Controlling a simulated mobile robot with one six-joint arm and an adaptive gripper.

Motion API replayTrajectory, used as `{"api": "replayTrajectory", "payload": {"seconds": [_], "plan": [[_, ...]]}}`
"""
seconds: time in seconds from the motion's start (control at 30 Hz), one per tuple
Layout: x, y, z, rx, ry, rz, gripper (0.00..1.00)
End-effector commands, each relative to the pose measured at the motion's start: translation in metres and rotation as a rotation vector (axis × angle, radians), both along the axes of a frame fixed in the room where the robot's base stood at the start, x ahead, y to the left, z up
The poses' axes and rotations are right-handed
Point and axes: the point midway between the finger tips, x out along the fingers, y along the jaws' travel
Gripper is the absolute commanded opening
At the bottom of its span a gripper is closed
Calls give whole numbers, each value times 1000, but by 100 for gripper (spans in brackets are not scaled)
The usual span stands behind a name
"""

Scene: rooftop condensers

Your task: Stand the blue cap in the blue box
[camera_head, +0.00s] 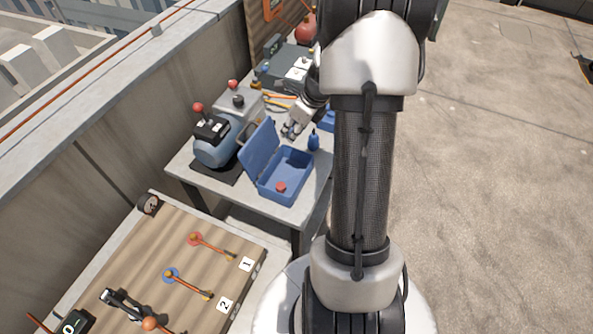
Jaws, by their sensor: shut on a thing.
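The blue box (267,191) stands open near the front edge of the grey table, its lid (259,150) tilted up on the left. A small red cap (281,187) is inside it, near the front. My gripper (291,132) is just beyond the box's back edge, pointing down and left. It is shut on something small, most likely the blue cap. The cap itself is too small and too covered by the fingers to make out, and I see it nowhere else.
A small blue bottle (314,140) stands close to the box's back right corner. A blue-grey tank (214,150) with a red knob is left of the lid. A wooden board (205,275) with red and blue ringed fittings is in front. My arm hides the table's right side.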

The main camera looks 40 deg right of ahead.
Motion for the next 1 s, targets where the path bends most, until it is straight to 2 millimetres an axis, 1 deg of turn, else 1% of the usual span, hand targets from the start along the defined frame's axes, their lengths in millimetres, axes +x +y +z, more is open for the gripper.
{"api": "replayTrajectory", "payload": {"seconds": [0.03,0.1,0.3,0.4,0.5,0.67,0.77,0.9,1.0], "plan": [[-1,1,-21,4,4,0,15],[-1,1,-41,4,4,-1,15],[-1,1,-95,3,3,-1,15],[-1,0,-114,2,2,0,15],[0,0,-125,0,1,-1,15],[0,0,-133,1,0,-1,15],[0,0,-145,2,2,0,15],[0,0,-169,1,1,-1,15],[0,0,-173,0,0,-1,15]]}}
